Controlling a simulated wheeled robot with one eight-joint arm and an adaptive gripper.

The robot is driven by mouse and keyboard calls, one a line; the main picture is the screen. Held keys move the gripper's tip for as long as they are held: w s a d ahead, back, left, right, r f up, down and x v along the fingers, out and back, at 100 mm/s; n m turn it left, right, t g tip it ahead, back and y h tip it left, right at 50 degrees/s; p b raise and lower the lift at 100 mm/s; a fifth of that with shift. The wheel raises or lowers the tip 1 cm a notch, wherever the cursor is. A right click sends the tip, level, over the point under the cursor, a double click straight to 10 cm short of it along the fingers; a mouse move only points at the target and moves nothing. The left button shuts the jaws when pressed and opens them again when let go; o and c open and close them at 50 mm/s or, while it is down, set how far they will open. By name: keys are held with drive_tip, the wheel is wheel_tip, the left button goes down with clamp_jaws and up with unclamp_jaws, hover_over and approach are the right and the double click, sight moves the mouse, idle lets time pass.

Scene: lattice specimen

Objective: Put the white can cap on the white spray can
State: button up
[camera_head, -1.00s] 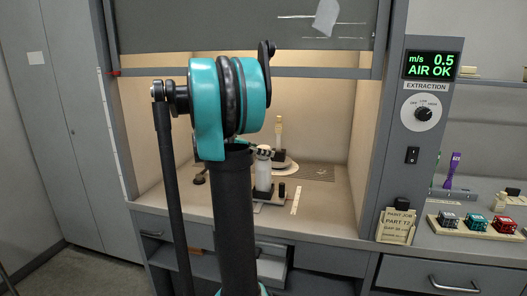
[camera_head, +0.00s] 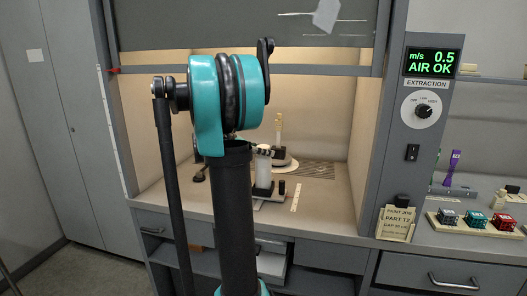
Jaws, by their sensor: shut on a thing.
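The white spray can (camera_head: 263,173) stands upright on the fume hood's work surface, just right of my arm's dark link, which hides part of it. My gripper (camera_head: 262,151) is mostly hidden behind my own arm; only small dark and pale parts show at the top of the can. It is shut on the white can cap, which is too small and covered to make out clearly. I cannot tell whether the cap touches the can.
A round pale stand with an upright yellowish piece (camera_head: 279,130) is behind the can. A small dark cylinder (camera_head: 282,187) and a white strip (camera_head: 296,197) lie right of it. The raised sash (camera_head: 200,25) hangs above. Colored blocks (camera_head: 473,221) sit on the right counter.

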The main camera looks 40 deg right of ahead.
drive_tip(key=o, duration=1.1)
drive_tip(key=o, duration=0.5)
drive_tip(key=shift+a, duration=0.1)
drive_tip(key=shift+v, duration=2.45)
drive_tip(key=v, duration=1.2)
